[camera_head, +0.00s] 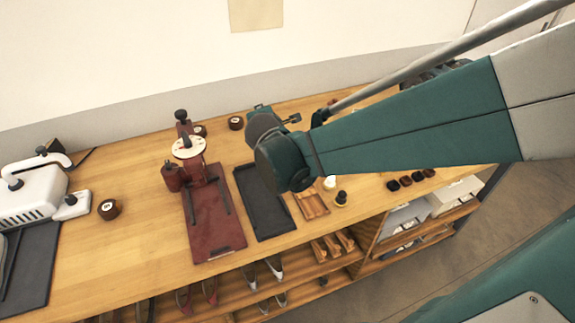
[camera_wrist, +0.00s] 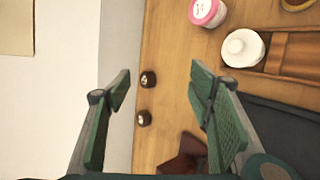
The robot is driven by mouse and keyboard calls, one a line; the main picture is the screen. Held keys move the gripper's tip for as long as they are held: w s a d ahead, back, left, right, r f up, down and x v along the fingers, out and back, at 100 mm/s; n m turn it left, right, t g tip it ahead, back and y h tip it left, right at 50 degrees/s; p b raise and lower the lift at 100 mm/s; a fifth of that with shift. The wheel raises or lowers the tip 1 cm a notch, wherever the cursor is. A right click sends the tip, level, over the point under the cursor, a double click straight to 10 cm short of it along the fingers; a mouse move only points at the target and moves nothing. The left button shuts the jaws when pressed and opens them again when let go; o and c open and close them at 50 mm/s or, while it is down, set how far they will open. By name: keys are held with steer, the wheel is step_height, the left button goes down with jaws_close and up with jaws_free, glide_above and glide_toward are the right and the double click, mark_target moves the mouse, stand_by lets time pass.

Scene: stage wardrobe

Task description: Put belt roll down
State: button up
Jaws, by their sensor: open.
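My gripper (camera_wrist: 159,82) is open in the wrist view, with its two green fingers spread apart and nothing held between them. Two small dark brown belt rolls with pale centres are seen between the fingers, an upper roll (camera_wrist: 148,79) and a lower roll (camera_wrist: 144,118). Both rest on the wooden table near its wall edge, apart from each other. In the head view one brown roll (camera_head: 236,123) stands at the back of the table, and another (camera_head: 200,130) is partly hidden behind the maroon press. A third roll (camera_head: 109,209) sits at the left.
The maroon press (camera_head: 215,225) stands left of a black tray (camera_head: 262,205). A white machine (camera_head: 30,195) is at the far left. A white-capped bottle (camera_wrist: 243,48), a pink-lidded jar (camera_wrist: 207,12) and a wooden tray (camera_wrist: 290,55) are right of my gripper. Table between press and left roll is clear.

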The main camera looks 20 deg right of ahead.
steer(key=s+a+r+m+g+y, duration=0.1)
steer(key=s+r+m+g+y, duration=0.1)
steer(key=s+m, duration=1.5)
steer(key=s+g+y, duration=0.1)
steer(key=s, duration=0.9)
steer(key=shift+s+r+m, duration=0.15)
steer(key=shift+r+m, duration=0.05)
steer(key=shift+m, duration=0.2)
steer(key=shift+o, duration=0.3)
steer(key=shift+r, duration=0.1)
